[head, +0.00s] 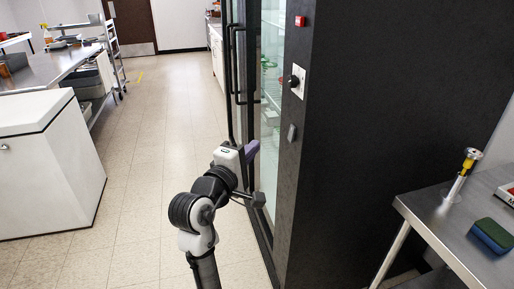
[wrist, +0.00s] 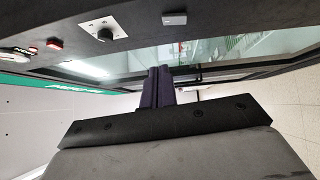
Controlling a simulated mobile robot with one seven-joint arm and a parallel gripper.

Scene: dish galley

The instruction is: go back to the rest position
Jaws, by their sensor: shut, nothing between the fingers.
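My gripper (head: 251,148) is at the end of my arm in the middle of the head view, in front of the glass side of a tall dark cabinet (head: 335,130). In the wrist view the two dark purple fingers (wrist: 159,84) are together with nothing between them. They point toward the cabinet's glass panel (wrist: 220,50). I cannot tell whether the fingertips touch the cabinet.
Long black door handles (head: 233,85) stand just behind my gripper. A steel table (head: 440,225) with a green sponge (head: 492,235) is at the right. A white chest (head: 50,160) stands at the left. The tiled floor (head: 150,130) between chest and cabinet is clear.

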